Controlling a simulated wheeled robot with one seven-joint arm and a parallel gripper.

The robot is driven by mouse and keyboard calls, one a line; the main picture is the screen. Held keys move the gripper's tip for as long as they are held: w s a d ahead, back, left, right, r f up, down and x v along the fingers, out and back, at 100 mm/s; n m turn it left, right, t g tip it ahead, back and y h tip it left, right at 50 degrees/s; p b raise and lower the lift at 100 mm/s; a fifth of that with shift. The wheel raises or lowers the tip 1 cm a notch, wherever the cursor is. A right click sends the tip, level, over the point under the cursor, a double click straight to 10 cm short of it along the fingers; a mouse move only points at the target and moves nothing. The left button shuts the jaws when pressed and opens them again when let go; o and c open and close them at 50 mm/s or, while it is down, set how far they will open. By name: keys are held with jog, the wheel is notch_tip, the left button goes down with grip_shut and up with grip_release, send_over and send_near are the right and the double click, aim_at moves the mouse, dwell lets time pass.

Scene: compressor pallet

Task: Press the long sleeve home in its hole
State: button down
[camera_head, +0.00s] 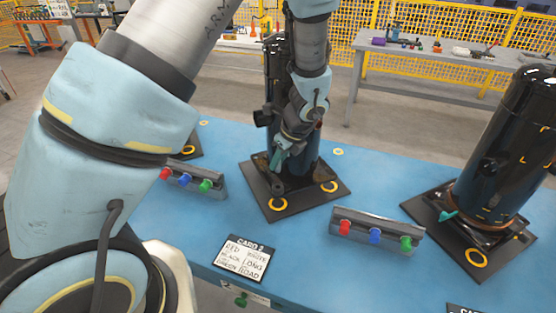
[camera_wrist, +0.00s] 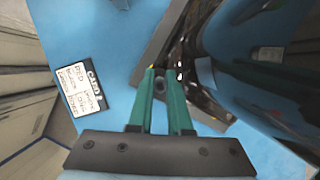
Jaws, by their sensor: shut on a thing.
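My gripper (camera_wrist: 160,75) is shut, its two green fingers close together in the wrist view, on a small dark round piece (camera_wrist: 160,87) that seems to be the long sleeve. Its length and lower end are hidden. In the head view my gripper (camera_head: 277,165) is low at the front left of the middle black compressor (camera_head: 307,160), over its dark base plate (camera_head: 290,208). The hole is hidden by my gripper, so I cannot tell how deep the sleeve sits.
Racks with red, blue and green pieces stand left (camera_head: 205,192) and right (camera_head: 352,218) of the plate. A printed card (camera_head: 243,258) lies in front. Another compressor (camera_head: 505,150) stands at right.

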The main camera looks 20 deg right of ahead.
aim_at(275, 185)
jog(key=shift+f+b, duration=1.8)
jog(key=shift+f, duration=0.85)
jog(key=shift+f+b, duration=0.4)
jog(key=shift+f, duration=0.45)
jog(key=c, duration=0.8)
grip_release()
jog(key=shift+o, duration=0.2)
jog(key=shift+r, duration=0.15)
jog(key=b+v, duration=0.1)
jog(key=v, duration=0.9)
jog(key=shift+r, duration=0.25)
jog(key=shift+c, duration=0.4)
